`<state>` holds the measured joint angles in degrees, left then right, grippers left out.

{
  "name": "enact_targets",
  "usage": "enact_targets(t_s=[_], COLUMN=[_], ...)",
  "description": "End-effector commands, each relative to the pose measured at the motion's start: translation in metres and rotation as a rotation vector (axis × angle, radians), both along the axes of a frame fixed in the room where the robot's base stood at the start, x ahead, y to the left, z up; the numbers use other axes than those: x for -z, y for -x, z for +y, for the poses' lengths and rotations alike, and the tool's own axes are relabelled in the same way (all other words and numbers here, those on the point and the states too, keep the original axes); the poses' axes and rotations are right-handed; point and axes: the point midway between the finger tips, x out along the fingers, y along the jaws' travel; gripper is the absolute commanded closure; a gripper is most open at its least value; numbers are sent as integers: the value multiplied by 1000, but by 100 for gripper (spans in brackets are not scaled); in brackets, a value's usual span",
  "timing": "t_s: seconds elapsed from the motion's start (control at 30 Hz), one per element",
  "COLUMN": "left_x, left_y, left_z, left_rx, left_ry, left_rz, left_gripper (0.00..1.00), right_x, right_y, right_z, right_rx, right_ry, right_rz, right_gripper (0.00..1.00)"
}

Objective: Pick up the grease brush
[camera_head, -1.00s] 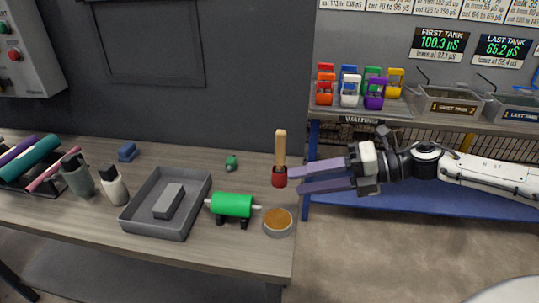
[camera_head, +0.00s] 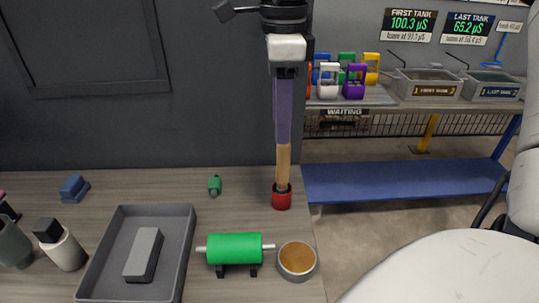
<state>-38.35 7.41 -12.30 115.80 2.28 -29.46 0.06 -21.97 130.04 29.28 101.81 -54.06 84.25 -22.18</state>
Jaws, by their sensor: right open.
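The grease brush (camera_head: 283,165) has a pale wooden handle and a red lower end, and it stands upright near the right edge of the table. My right gripper (camera_head: 283,138) points straight down over it. Its purple fingers, seen edge-on, overlap the upper handle and hide the top of it. The jaws are open; I cannot tell whether a finger touches the handle. My left gripper is out of view.
A metal cup of amber grease (camera_head: 297,260) and a green roller on a stand (camera_head: 235,248) are in front of the brush. A grey tray (camera_head: 186,240) with a grey block is at left. A small green object (camera_head: 215,185) lies left of the brush.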

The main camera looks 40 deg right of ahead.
Motion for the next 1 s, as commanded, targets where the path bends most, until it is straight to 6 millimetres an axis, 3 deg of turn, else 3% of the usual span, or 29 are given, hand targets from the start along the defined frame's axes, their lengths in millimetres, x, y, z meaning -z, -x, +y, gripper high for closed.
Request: enact_targets(t_s=[0.23, 0.6, 0.93, 1.0], left_x=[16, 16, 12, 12], left_y=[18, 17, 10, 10], left_z=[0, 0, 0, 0], left_rx=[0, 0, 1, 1], left_ry=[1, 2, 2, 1], left_rz=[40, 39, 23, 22], left_gripper=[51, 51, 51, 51], right_x=[38, 86, 94, 94], right_y=[1, 4, 3, 3], right_z=[0, 0, 0, 0], right_rx=[1, 3, 3, 4], right_ry=[-4, -5, -5, -5], right_rz=[3, 5, 0, 0], right_gripper=[58, 58, 58, 68])
